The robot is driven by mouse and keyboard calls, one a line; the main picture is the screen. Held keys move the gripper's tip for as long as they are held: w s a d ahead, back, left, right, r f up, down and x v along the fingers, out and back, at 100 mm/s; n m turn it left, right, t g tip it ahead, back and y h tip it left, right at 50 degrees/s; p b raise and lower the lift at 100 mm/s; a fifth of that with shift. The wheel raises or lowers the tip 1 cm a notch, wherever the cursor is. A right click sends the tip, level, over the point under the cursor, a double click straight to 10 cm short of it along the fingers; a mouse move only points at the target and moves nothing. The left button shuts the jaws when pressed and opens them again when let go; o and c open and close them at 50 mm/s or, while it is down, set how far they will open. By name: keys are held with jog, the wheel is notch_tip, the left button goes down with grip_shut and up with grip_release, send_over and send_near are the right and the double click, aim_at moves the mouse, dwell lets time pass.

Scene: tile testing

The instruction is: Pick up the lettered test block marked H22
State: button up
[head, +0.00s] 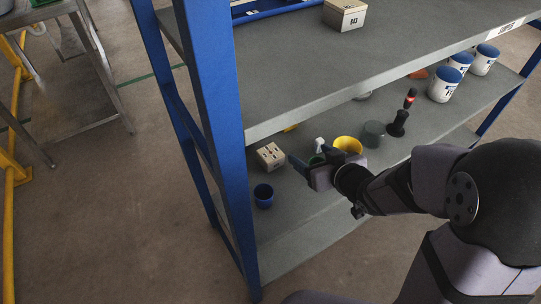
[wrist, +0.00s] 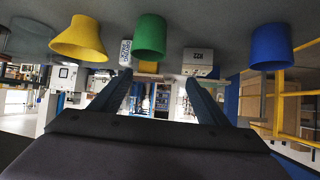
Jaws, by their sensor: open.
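A pale block (head: 270,156) with dark marks stands on the lower shelf board, left of my gripper (head: 303,162) in the head view. Its marks are too small to read there. The wrist view is upside down. In it a pale block (wrist: 198,60) bears a label that seems to read H22, beyond the tip of the right-hand finger. My gripper (wrist: 158,78) is open, with its two fingers apart and nothing seen held between them. The block is apart from the fingers as far as I can tell.
A blue cup (head: 263,195) stands in front of the block. A green cup (wrist: 149,37) and a yellow cup (head: 348,145) stand near my gripper. A blue post (head: 212,80) and the upper shelf board (head: 300,85) bound the space. White mugs (head: 444,84) stand farther right.

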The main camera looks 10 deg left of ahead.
aim_at(272, 155)
jog(key=a+f+n+y, duration=0.1)
jog(key=a, duration=0.1)
jog(key=s+a+f+n+y+b, duration=0.1)
jog(key=a, duration=0.1)
jog(key=s+a+y, duration=0.1)
jog(key=a, duration=0.2)
jog(key=shift+f+n, duration=0.4)
jog(key=shift+g, duration=0.3)
jog(key=shift+b+x, duration=0.9)
jog(key=shift+x, duration=2.65)
jog(key=shift+w, duration=0.15)
jog(key=c, duration=1.4)
jog(key=shift+r+p, duration=1.7)
jog(key=shift+r, duration=3.4)
